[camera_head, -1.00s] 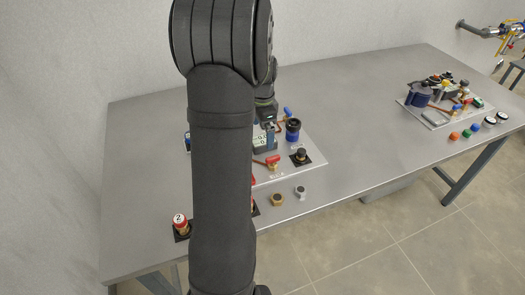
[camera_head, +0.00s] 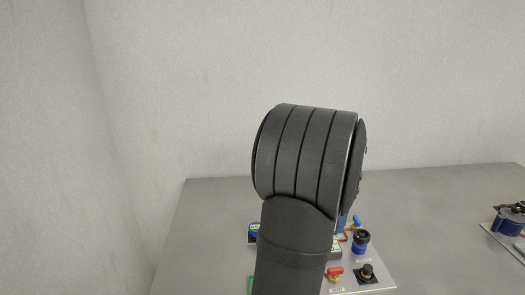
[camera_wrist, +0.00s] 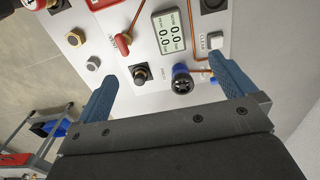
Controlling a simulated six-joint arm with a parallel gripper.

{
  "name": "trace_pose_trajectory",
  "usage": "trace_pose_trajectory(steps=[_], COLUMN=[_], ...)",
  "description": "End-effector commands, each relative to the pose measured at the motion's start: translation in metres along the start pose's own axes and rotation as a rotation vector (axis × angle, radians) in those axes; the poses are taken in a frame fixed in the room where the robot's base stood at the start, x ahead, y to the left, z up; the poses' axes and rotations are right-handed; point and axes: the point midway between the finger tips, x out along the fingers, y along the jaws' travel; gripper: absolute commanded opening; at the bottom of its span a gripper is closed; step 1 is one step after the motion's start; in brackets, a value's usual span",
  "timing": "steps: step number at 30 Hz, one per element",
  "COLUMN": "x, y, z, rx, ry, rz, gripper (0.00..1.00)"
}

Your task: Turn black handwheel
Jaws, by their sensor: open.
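A black handwheel (camera_wrist: 181,85) with a lobed rim sits on a blue valve body in the wrist view, left of my right finger. In the head view the same blue and black valve (camera_head: 361,241) stands on the panel right of my arm. My gripper (camera_wrist: 166,72) is open and empty, its two blue fingers spread wide with the handwheel between them in the picture; I cannot tell the height gap. A smaller black knob (camera_wrist: 140,74) on a black square plate lies nearer my left finger. In the head view my arm hides the gripper.
The pale panel (camera_wrist: 212,52) also carries a digital display (camera_wrist: 168,32) and a red-handled lever (camera_wrist: 123,43). In the head view, the grey table (camera_head: 205,215) is bare at left; another equipment group (camera_head: 508,222) stands at far right.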

Motion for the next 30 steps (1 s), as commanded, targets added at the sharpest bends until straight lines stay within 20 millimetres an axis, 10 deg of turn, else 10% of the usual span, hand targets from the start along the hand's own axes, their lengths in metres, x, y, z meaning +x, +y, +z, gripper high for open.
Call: trace_pose_trajectory(steps=[6, 13, 30], x=[0.000, -0.003, -0.033], y=[0.000, -0.003, -0.018], z=[0.000, -0.008, -0.067], rx=[0.000, -0.118, -1.185], ry=[0.000, 0.000, 0.001], rz=[0.000, -0.001, 0.000], gripper=[0.98, 0.70, 0.70])
